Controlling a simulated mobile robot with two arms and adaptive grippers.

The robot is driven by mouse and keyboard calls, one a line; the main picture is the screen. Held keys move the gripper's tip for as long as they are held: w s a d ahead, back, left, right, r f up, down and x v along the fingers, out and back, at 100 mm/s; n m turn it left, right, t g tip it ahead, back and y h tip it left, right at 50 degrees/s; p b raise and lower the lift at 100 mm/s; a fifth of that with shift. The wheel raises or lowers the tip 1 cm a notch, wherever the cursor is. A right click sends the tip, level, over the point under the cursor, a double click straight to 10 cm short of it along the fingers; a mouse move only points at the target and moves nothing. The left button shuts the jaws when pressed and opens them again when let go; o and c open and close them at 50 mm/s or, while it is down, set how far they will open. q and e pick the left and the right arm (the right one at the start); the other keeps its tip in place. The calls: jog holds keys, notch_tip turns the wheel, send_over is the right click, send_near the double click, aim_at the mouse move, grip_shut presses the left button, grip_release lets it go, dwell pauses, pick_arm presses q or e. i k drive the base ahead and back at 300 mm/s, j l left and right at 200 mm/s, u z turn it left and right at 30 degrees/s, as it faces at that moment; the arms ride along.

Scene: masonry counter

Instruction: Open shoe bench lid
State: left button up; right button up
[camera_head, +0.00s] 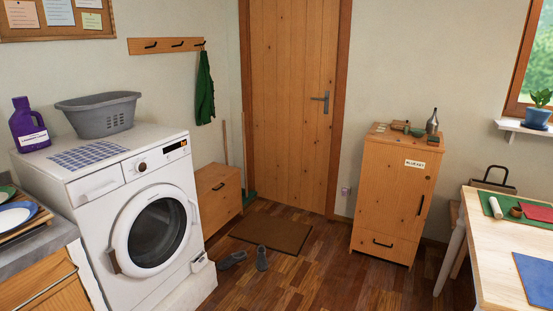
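A low wooden box that looks like the shoe bench (224,203) stands against the wall, between the washing machine and the door. Its flat top, the lid (212,174), appears closed. A dark handle (219,187) is on its front near the upper edge. The washing machine hides its left part. Neither of my grippers is in view.
The washing machine (110,200) stands in front and left of the bench. Shoes (262,258) and a brown mat (272,232) lie on the floor near it. A wooden cabinet (393,200) and a table (500,270) are at right. The central floor is mostly open.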

aim_at(206, 181)
jog(key=i, duration=1.95)
